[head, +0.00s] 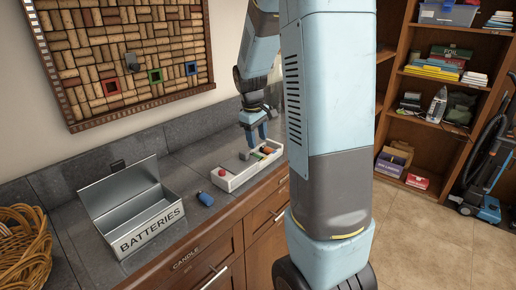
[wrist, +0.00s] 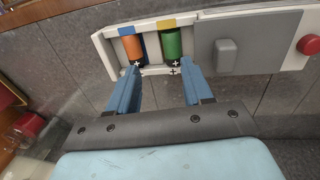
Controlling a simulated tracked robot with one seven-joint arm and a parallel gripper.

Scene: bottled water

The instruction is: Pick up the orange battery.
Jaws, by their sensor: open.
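The orange battery (wrist: 132,47) sits upright in the picture in the left slot of a white charger (wrist: 104,50) in the wrist view, under a blue mark. A green battery (wrist: 172,44) sits in the slot to its right, under a yellow mark. In the head view the orange battery (head: 267,150) shows small at the charger's far end. My gripper (wrist: 162,74) is open and empty. Its left fingertip appears near the orange battery's lower end, its right one right of the green battery. In the head view my gripper (head: 256,141) is over the charger; contact cannot be told.
The charger has a grey cover with a handle (wrist: 226,52) and a red button (wrist: 309,45). A blue battery (head: 205,198) lies on the counter, left of the charger. An open metal box (head: 150,233) marked BATTERIES and a wicker basket (head: 25,250) stand further left.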

